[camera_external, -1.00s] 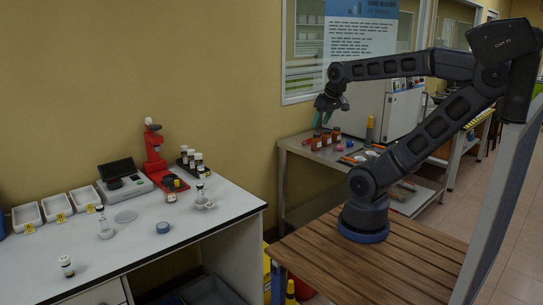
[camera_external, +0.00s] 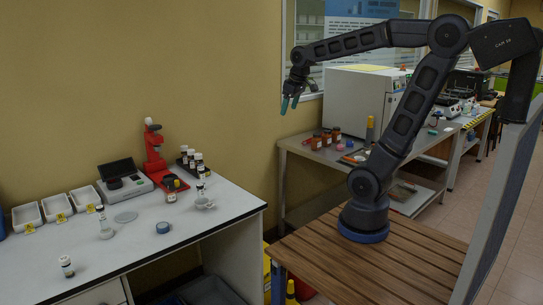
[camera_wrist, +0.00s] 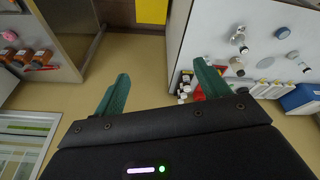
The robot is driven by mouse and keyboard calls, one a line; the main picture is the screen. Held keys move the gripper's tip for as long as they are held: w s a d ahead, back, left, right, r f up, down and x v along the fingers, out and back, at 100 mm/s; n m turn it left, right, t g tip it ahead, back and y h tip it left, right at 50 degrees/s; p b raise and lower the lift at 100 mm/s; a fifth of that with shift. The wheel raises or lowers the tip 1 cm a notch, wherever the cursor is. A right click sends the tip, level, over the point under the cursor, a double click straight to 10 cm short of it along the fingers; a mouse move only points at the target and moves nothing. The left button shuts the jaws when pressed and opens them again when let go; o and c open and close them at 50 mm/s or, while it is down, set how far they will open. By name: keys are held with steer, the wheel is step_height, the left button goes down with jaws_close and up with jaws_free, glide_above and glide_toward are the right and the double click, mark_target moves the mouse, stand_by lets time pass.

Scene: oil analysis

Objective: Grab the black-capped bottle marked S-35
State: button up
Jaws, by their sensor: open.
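My gripper (camera_external: 290,104) is open and empty, raised in the air near the wall, left of the grey table. Its two green fingers (camera_wrist: 163,86) are spread apart in the wrist view. Several dark-capped bottles with white labels (camera_external: 198,160) stand in a group at the back of the white bench. No label is readable, so I cannot tell which is S-35.
The white bench (camera_external: 235,210) also holds a red stand (camera_external: 154,155), a grey device (camera_external: 122,181) and white trays (camera_external: 57,207). The grey table (camera_external: 297,146) carries a large white instrument (camera_external: 360,98). A gap separates bench and table.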

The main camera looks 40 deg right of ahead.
steer(key=w+a+n+g, duration=0.1)
steer(key=w+a+n, duration=0.2)
steer(key=w+a, duration=0.7)
steer(key=n+g, duration=0.3)
steer(key=n, duration=0.6)
glide_above(169, 186)
steer(key=w, duration=0.2)
step_height(169, 186, down, 21)
steer(key=shift+s+a+f, duration=0.1)
steer(key=shift+s+f, duration=0.05)
steer(key=shift+a+f, duration=0.15)
steer(key=shift+f, duration=0.35)
step_height(169, 186, down, 5)
steer(key=shift+r, duration=0.1)
steer(key=f, duration=0.2)
steer(key=d+f, duration=0.1)
steer(key=f, duration=0.1)
steer(key=shift+d+f, duration=0.1)
steer(key=shift+f, duration=0.5)
